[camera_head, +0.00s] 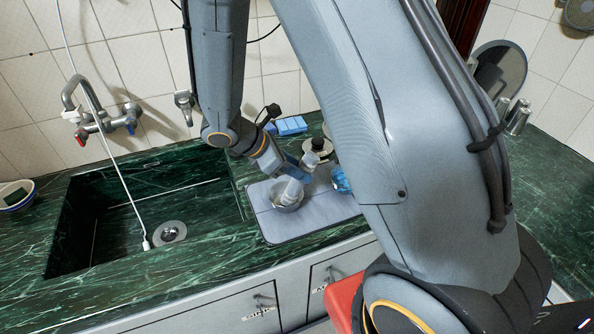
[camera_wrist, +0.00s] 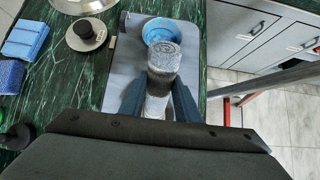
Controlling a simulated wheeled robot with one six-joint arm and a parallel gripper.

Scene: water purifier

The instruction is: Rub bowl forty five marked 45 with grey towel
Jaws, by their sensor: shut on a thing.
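My gripper (camera_wrist: 160,88) is shut on a rolled, mottled grey towel (camera_wrist: 163,60), which stands out between the two dark blue fingers. No number 45 is readable on either bowl.
The grey mat (camera_head: 275,233) lies right of the sink (camera_head: 115,235) on the green counter. Blue sponges (camera_head: 291,125) and a dark round-based object (camera_head: 311,158) stand behind it. A white bowl (camera_head: 15,197) is far left. Metal cups (camera_head: 517,118) stand at the right.

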